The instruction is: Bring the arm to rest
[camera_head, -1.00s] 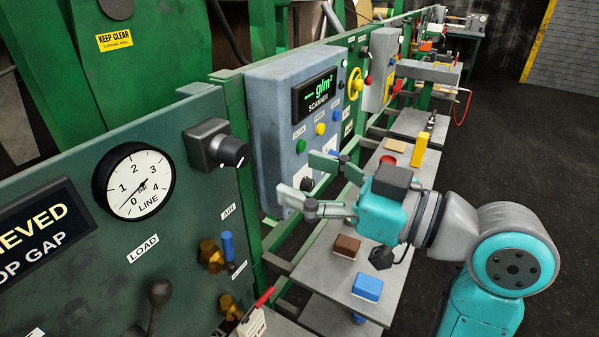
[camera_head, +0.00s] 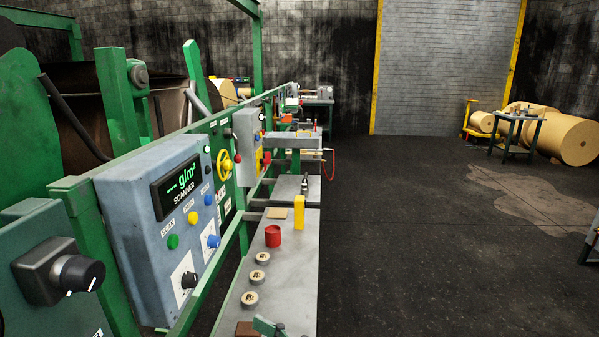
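Only a small green tip of my gripper (camera_head: 267,326) shows at the bottom edge of the head view, over the near end of the grey shelf (camera_head: 295,272). The rest of the gripper and the arm are out of the picture. I cannot tell whether the fingers are open or shut, or whether they hold anything. A brown block (camera_head: 245,329) is partly visible just left of the tip.
A scanner box (camera_head: 135,225) and green rail stand at left, with a black knob (camera_head: 80,273) nearer. The shelf bears several round discs (camera_head: 250,299), a red cup (camera_head: 273,236) and a yellow block (camera_head: 299,212). Dark floor (camera_head: 430,240) lies open at right.

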